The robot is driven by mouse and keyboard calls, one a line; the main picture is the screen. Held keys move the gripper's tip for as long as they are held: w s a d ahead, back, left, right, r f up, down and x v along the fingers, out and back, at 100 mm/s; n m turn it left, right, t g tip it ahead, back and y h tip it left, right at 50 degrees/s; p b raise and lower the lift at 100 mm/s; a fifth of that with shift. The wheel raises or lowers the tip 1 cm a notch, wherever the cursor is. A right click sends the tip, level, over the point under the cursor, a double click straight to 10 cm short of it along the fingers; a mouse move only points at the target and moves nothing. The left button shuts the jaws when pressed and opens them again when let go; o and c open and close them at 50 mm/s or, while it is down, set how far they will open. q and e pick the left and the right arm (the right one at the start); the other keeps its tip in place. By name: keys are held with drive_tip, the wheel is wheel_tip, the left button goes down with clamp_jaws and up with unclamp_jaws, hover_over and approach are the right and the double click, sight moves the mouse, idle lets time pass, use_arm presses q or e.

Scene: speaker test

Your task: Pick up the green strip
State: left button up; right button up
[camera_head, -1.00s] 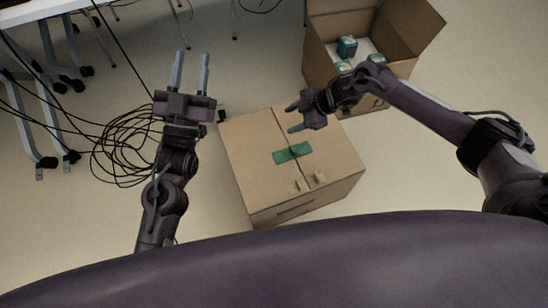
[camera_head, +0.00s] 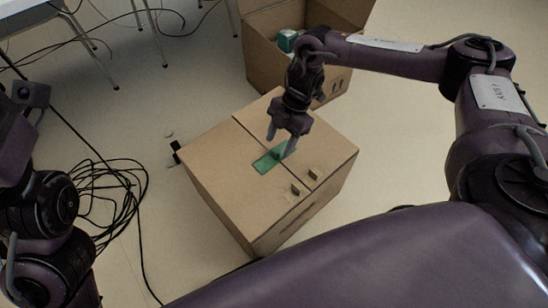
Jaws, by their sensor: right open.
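The green strip (camera_head: 267,164) is a flat, short band lying across the centre seam on top of the closed cardboard box (camera_head: 217,168). My right gripper (camera_head: 281,147) comes down over the strip from behind. Its two fingers are apart, with nothing seen held between them. The fingertips are at the strip's far right end and hide a little of it; I cannot tell whether they touch it. My left arm (camera_head: 42,205) shows at the left edge, but its gripper fingers do not show.
Two small tan pieces (camera_head: 296,189) sit on the box near its front right edge. An open cardboard box (camera_head: 262,65) with a teal item (camera_head: 288,40) stands behind. Black cables (camera_head: 112,190) lie coiled on the floor at left. Table legs (camera_head: 155,35) stand at upper left.

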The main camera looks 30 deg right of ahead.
sight(277, 148)
drive_tip(key=b+x, duration=0.1)
drive_tip(key=x, duration=0.2)
drive_tip(key=shift+w+f, duration=0.1)
drive_tip(key=shift+f, duration=0.1)
drive_tip(key=c, duration=1)
